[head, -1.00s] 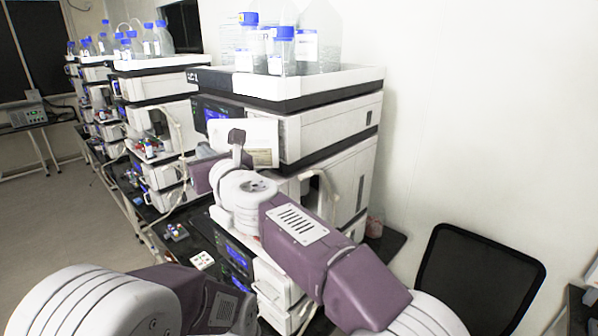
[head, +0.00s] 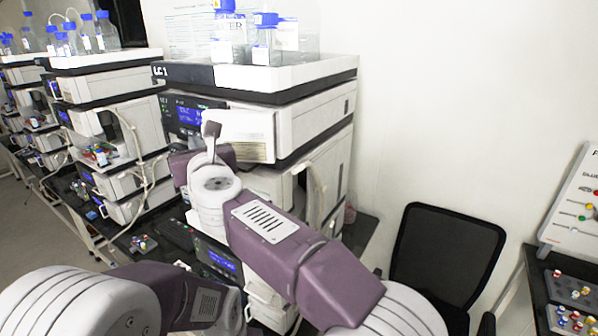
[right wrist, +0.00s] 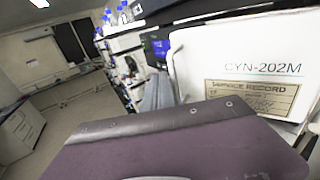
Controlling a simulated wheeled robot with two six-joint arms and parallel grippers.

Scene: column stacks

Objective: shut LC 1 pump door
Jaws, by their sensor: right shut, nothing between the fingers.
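The LC 1 stack (head: 265,75) stands in the middle of the head view. Its pump door (head: 248,132) is a pale panel that stands out from the pump's front, beside the blue-lit display (head: 187,114). My left gripper is out of view.
Blue-capped bottles (head: 266,42) stand in the tray on top of the stack. More instrument stacks (head: 105,110) line the bench to the left. A black chair (head: 448,255) stands at the right. Open floor (right wrist: 70,110) shows at the left of the wrist view.

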